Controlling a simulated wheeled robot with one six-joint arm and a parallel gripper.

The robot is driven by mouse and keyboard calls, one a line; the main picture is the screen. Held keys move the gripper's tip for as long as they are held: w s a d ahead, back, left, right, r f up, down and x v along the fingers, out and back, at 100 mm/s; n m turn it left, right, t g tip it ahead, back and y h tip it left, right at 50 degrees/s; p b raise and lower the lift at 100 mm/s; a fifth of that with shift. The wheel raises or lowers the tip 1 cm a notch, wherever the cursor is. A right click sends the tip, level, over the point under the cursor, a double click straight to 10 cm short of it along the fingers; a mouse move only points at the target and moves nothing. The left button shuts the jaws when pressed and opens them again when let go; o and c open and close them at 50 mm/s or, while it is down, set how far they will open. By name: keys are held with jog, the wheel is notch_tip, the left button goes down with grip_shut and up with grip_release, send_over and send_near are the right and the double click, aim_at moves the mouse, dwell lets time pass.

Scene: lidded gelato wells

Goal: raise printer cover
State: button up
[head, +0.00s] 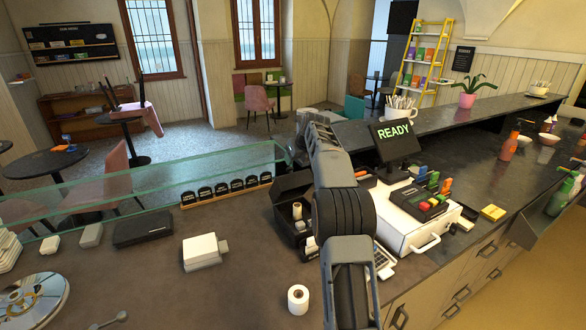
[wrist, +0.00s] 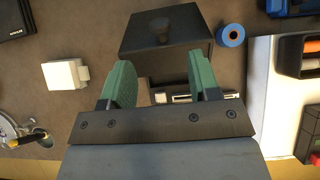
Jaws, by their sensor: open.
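The gripper's fingers are not clear in the head view.
A white box (head: 203,250) and a paper roll (head: 298,298) stand on the counter. A white cash drawer (head: 400,230) is right of my arm, near a READY screen (head: 394,142). A blue roll (wrist: 230,35) is beside the black box. A glass shelf (head: 150,185) edges the far side.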

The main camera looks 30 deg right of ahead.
jog(key=shift+v, duration=2.45)
